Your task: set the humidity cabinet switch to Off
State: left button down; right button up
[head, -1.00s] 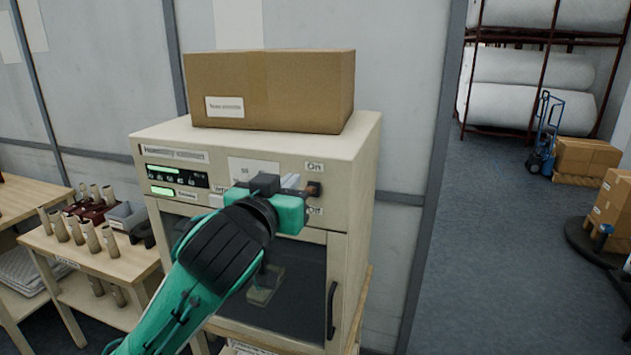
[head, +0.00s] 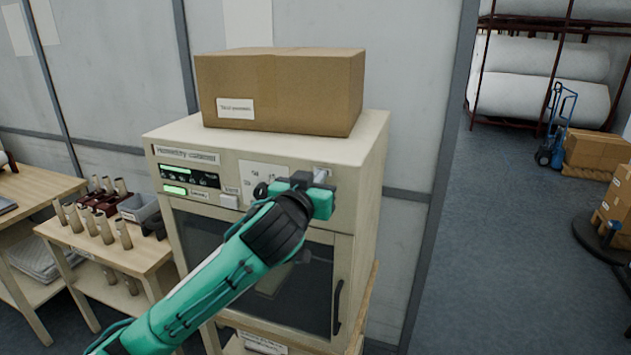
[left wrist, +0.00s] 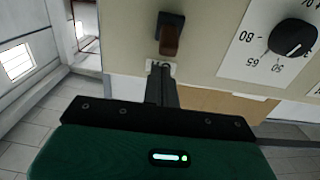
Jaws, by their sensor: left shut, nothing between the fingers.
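The humidity cabinet (head: 372,165) is a cream box with a dark glass door and a control panel across its front top. My left gripper (head: 322,176) is shut and empty at the panel's right end, where it hides the switch from the head view. The switch (left wrist: 169,40), brown with a dark end, shows in the left wrist view, which looks turned over. The shut fingertips (left wrist: 163,80) are at the On label (left wrist: 160,68), a little apart from the switch. I cannot tell the switch's position. My right gripper is not in view.
A cardboard box (head: 280,90) sits on the cabinet. A black dial (left wrist: 293,38) is beside the switch on the panel; a dark round knob (head: 261,190) shows left of my gripper.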

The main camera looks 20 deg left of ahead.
pick_arm(q)
jog(key=shift+s+f, duration=0.25)
jog(key=shift+f, duration=0.25)
jog(key=shift+s+f, duration=0.2)
jog(key=shift+f, duration=0.3)
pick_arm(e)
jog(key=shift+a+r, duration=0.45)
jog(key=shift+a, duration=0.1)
pick_arm(q)
jog(key=shift+a, duration=0.1)
